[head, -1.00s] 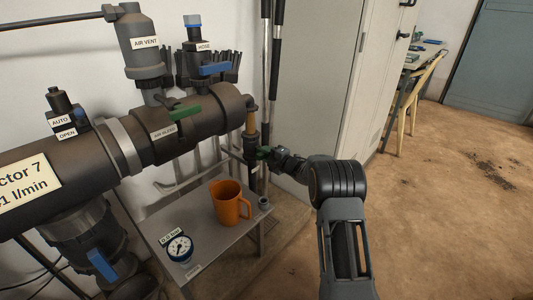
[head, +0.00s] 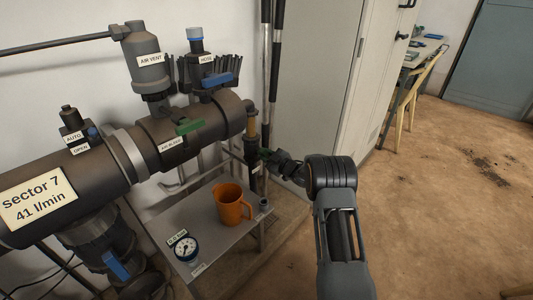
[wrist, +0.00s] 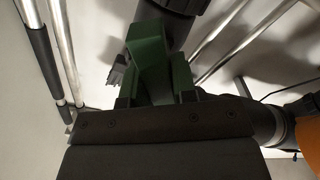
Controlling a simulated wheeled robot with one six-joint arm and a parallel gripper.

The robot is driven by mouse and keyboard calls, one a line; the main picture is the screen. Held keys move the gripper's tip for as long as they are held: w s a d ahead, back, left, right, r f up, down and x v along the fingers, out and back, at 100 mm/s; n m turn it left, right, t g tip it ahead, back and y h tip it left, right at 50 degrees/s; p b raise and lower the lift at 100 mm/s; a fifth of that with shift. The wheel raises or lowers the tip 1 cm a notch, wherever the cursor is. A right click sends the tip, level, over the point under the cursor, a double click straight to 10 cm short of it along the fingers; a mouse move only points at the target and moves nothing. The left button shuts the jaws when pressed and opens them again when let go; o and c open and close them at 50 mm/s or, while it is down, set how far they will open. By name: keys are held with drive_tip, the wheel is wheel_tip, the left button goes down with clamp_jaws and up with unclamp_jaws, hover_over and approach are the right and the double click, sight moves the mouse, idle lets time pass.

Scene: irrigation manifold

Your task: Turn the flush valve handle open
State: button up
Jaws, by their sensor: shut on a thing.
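In the head view my gripper (head: 267,155) is at the green handle on the vertical pipe (head: 252,150) at the manifold's right end. My gripper (wrist: 155,88) is shut on the handle in the wrist view. The fingers hide part of the handle, and its angle on the valve is hard to tell.
A second green handle (head: 190,127) sits above the AIR BLEED label. A tall cabinet (head: 318,80) is behind my arm.

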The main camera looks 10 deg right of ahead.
drive_tip(key=m+p, duration=0.2)
drive_tip(key=m, duration=0.3)
drive_tip(key=shift+m, duration=0.4)
drive_tip(key=shift+p, duration=0.3)
drive_tip(key=o, duration=0.9)
drive_tip(key=shift+s, duration=0.1)
drive_tip(key=p+v, duration=0.2)
drive_tip(key=v, duration=1.1)
drive_tip(key=shift+s+d+p, duration=0.25)
drive_tip(key=shift+p, duration=0.1)
